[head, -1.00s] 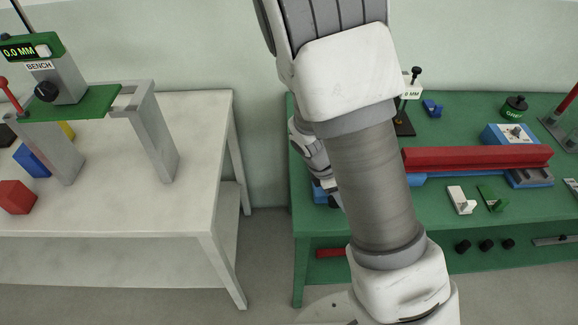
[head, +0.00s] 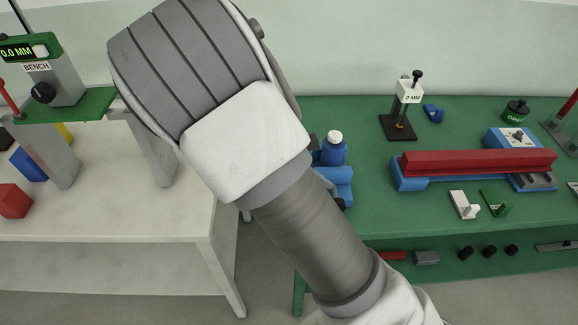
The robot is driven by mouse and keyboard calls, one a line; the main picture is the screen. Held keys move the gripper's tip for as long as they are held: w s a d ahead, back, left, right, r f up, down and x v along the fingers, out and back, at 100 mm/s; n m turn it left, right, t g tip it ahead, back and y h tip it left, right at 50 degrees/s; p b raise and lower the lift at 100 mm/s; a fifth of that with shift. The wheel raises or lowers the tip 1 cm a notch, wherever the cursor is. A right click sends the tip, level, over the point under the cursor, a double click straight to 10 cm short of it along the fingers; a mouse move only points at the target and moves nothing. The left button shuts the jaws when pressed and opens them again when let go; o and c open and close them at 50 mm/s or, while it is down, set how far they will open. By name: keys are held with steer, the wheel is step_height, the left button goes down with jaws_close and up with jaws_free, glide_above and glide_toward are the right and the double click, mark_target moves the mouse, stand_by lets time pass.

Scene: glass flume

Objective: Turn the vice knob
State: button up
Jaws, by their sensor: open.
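A blue device (head: 338,178), which looks like a vice, stands at the left end of the green bench. A white round cap (head: 335,137) tops it, and a small dark round part (head: 340,203) shows at its lower front. I cannot tell which part is the vice knob. My arm crosses the middle of the head view and hides the device's left side. My gripper is not visible in the head view.
The green bench (head: 375,220) also holds a long red bar on a blue base (head: 478,162), a black gauge stand (head: 398,127) and small switches (head: 465,205). The white table (head: 190,225) at left carries a green-topped gauge bridge (head: 70,104) and coloured blocks. A gap separates the tables.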

steer(key=v, duration=1.1)
steer(key=shift+a+r+p, duration=0.25)
steer(key=shift+p, duration=0.15)
steer(key=d+r+m+y+p, duration=0.3)
steer(key=d+m+y+p, duration=0.3)
steer(key=m, duration=1.2)
steer(key=d+r+m+y+p, duration=0.3)
steer(key=d+m+p, duration=0.4)
steer(key=m, duration=1.1)
steer(key=f, duration=0.5)
steer(key=f+b, duration=0.1)
steer(key=f, duration=0.5)
steer(key=a+f, duration=0.1)
steer(key=f, duration=0.5)
steer(key=shift+b, duration=0.3)
steer(key=shift+r, duration=0.1)
